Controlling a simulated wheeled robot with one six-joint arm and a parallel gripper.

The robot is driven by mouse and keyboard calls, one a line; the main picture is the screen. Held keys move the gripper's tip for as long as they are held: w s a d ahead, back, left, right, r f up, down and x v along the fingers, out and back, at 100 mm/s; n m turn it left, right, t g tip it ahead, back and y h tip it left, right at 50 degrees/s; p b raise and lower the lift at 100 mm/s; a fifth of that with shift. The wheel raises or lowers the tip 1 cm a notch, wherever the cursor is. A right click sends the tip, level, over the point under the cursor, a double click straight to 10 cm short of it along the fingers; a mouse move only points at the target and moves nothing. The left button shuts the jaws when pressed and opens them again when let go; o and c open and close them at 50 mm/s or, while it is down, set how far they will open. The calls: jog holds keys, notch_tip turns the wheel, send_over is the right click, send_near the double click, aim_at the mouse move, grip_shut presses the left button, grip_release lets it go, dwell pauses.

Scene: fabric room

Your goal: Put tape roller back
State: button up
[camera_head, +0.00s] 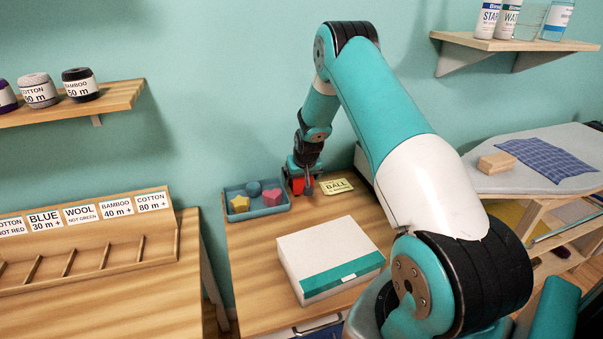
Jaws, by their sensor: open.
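My gripper (300,184) is low over the back of the wooden table, just right of the blue tray. It is small in view, and its jaws are open. A small red piece (298,187) shows right at the jaws. I cannot tell whether it is the tape roller or a part of the gripper, nor whether it touches the table. No other thing in view can be made out as a tape roller. The blue tray (262,211) holds a yellow star, a pink heart and blue pieces. A card reading "BALL" (337,187) lies right of the gripper.
A white box with a teal band (329,257) takes up the table's front middle. A labelled sorting rack (90,240) stands at left. Spools sit on a left shelf (120,98), bottles on a right shelf (470,40). An ironing board (560,190) with blue cloth is at right.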

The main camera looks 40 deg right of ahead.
jog(key=b+v, duration=0.2)
jog(key=v, duration=1)
jog(key=s+a+r+n+y, duration=0.15)
jog(key=a+r, duration=0.25)
jog(key=a, duration=0.4)
jog(key=s+a+r+n+y, duration=0.1)
jog(key=s+a+r+n, duration=0.15)
jog(key=a, duration=0.55)
jog(key=s+a+r+n+y, duration=0.1)
jog(key=s+a+r+y, duration=0.2)
jog(key=a, duration=0.5)
jog(key=s+a+r+n+g, duration=0.2)
jog(key=s+a, duration=0.5)
jog(key=s, duration=0.4)
jog(key=s+a+r+n+g, duration=0.2)
jog(key=s+a+r+n, duration=0.2)
jog(key=s+a, duration=0.3)
jog(key=s+n+y, duration=0.1)
jog(key=s, duration=0.3)
jog(key=shift+s, duration=0.2)
jog(key=shift+a, duration=0.1)
